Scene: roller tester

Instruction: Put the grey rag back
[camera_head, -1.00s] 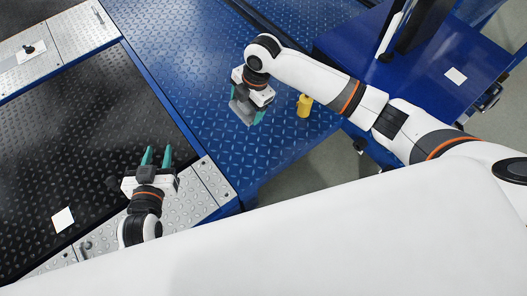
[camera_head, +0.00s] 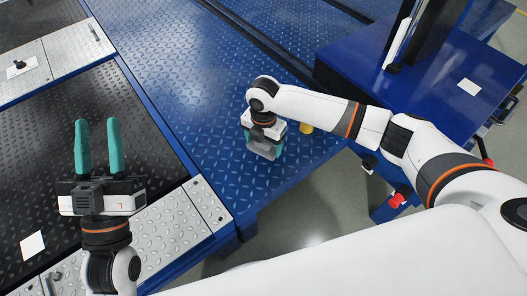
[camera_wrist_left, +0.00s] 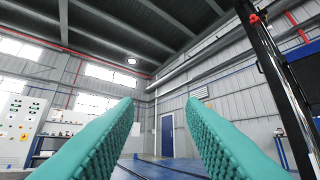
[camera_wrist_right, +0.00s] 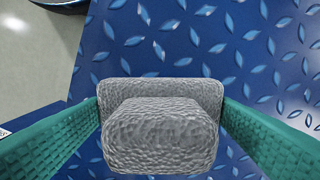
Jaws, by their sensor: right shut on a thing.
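The grey rag (camera_head: 262,152) is a small, thick, textured block with a wider part behind it. It is between the teal fingers of my right gripper (camera_head: 265,155), which is shut on it. The right wrist view shows the rag (camera_wrist_right: 160,130) close up, with a finger at each side, over the blue diamond plate. I cannot tell whether it touches the plate. My left gripper (camera_head: 98,147) is open and empty, with its fingers apart. The left wrist view shows only the hall between its fingers.
The blue diamond plate (camera_head: 190,70) has free room left of the right gripper. A yellow object (camera_head: 306,128) stands close to its right, partly hidden by my arm. A blue platform (camera_head: 440,100) rises at the right.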

